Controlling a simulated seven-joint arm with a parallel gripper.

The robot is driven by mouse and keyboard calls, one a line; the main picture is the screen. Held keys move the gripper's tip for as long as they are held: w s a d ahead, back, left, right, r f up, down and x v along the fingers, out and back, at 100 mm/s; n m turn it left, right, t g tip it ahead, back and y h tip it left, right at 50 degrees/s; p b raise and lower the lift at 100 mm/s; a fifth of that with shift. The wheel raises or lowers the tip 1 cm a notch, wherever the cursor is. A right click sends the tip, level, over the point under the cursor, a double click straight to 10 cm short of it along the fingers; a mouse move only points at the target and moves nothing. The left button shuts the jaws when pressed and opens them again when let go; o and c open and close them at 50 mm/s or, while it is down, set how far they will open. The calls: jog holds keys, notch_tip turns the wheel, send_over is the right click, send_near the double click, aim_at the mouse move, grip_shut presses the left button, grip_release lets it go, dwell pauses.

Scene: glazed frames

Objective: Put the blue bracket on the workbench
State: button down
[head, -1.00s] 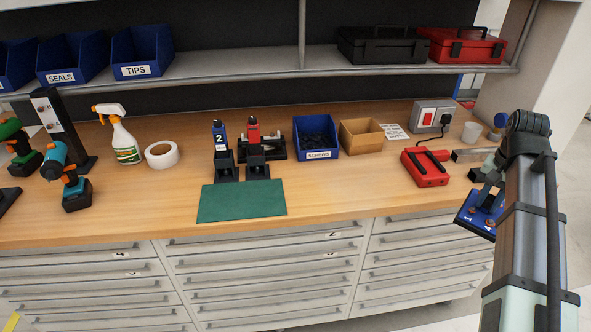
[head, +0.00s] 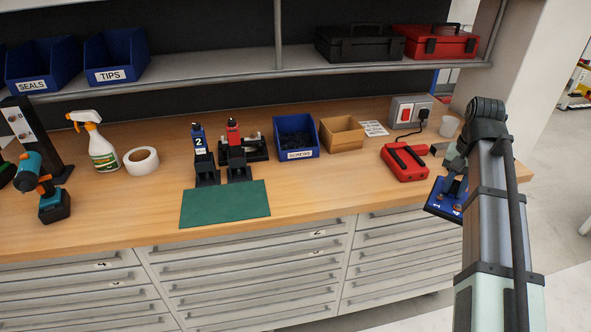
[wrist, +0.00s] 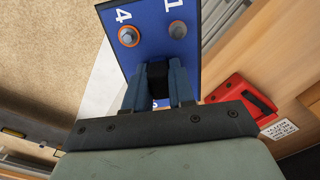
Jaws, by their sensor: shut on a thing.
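The blue bracket (head: 441,201) is a flat blue plate with bolts and white numbers. In the head view it hangs at my gripper (head: 455,187), just off the bench's front edge at the right. In the wrist view the bracket (wrist: 158,35) shows the numbers 4 and 1 beside two bolts. My gripper (wrist: 158,88) is shut on it there; the exact grip point is partly hidden by the fingers. The workbench (head: 320,190) has a wooden top over grey drawers. The bracket is not resting on it.
A red device (head: 405,172) lies on the bench near the bracket. A green mat (head: 225,204) lies left of centre, with two black stands behind it. A cardboard box (head: 341,134) and a blue screws bin (head: 296,138) stand at the back. Bare wood lies between mat and red device.

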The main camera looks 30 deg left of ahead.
jog(key=s+a+r+n, duration=0.1)
jog(key=s+a+n, duration=0.2)
jog(key=a+n, duration=0.6)
jog(key=s+a+r+n, duration=0.1)
jog(key=s+a+n, duration=0.3)
jog(key=a+n, duration=0.5)
jog(key=s+a+r+n, duration=0.1)
jog(key=s+a+n, duration=0.2)
jog(key=a+n, duration=0.6)
jog(key=a, duration=1.3)
jog(key=shift+s, duration=0.4)
jog(key=shift+a, duration=0.1)
jog(key=shift+f, duration=0.1)
jog(key=shift+f, duration=5)
jog(key=shift+f, duration=0.1)
